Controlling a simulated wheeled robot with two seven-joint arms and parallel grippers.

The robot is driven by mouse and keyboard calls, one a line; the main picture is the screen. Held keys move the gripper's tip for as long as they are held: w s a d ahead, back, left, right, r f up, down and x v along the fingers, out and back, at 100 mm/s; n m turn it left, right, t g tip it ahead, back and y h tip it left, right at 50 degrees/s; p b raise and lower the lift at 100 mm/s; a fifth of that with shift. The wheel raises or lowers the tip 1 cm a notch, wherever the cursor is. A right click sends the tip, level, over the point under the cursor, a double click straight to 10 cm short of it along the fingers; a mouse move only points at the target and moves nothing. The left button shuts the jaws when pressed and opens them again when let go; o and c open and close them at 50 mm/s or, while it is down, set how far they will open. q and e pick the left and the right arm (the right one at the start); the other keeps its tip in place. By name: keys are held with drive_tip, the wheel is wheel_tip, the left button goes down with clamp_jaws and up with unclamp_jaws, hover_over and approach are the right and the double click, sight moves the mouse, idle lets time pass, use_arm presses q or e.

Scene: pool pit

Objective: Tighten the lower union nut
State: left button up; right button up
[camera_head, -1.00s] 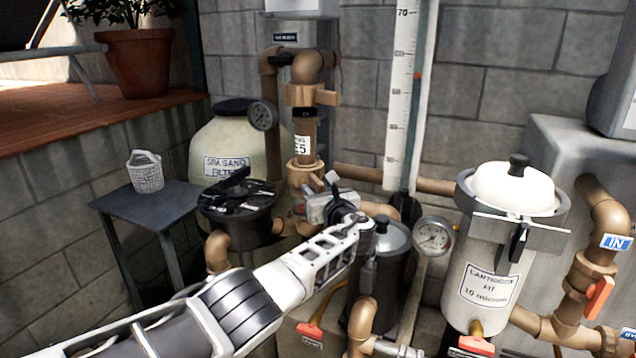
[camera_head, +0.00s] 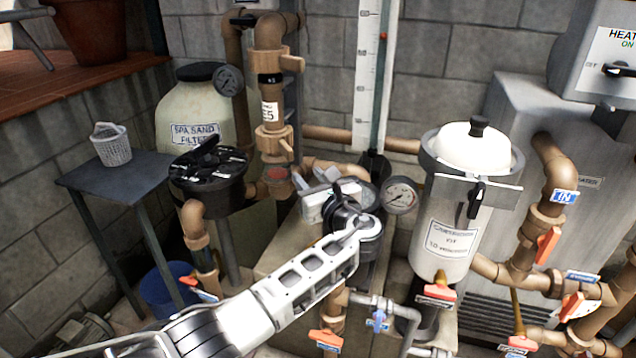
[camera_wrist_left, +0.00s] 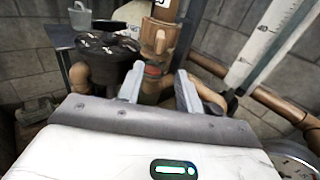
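The lower union nut (camera_head: 274,142) is a tan collar with a projecting lug, around the upright brown pipe below a white label. It also shows in the left wrist view (camera_wrist_left: 157,38), beyond the fingertips. A similar upper union nut (camera_head: 274,65) sits higher on that pipe. My left gripper (camera_head: 311,177) is below and to the right of the lower nut in the head view. In the left wrist view its two grey fingers (camera_wrist_left: 160,76) are apart with nothing clasped between them. A reddish band on the pipe shows beyond the gap. My right gripper is out of view.
A black multiport valve (camera_head: 209,175) stands left of the pipe, before the spa sand filter (camera_head: 190,112). A pressure gauge (camera_head: 400,195) and cartridge filter (camera_head: 445,240) stand to the right. A side table (camera_head: 105,178) holds a white basket (camera_head: 111,147).

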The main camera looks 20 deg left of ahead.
use_arm(q)
drive_tip(key=shift+v, duration=1.6)
drive_tip(key=s+d+f+n+g+h, duration=0.1)
drive_tip(key=s+f+n+g+h, duration=0.1)
drive_tip(key=s+f+n+h, duration=0.65)
drive_tip(key=s+d+f+g+h, duration=0.15)
drive_tip(key=s+f, duration=0.35)
drive_tip(key=f, duration=0.9)
drive_tip(key=s+a+n+h, duration=0.2)
drive_tip(key=s+n+h, duration=0.3)
drive_tip(key=s+n, duration=1.1)
drive_tip(key=shift+s+r, duration=0.3)
drive_tip(key=shift+s, duration=0.8)
drive_tip(key=shift+n, duration=0.25)
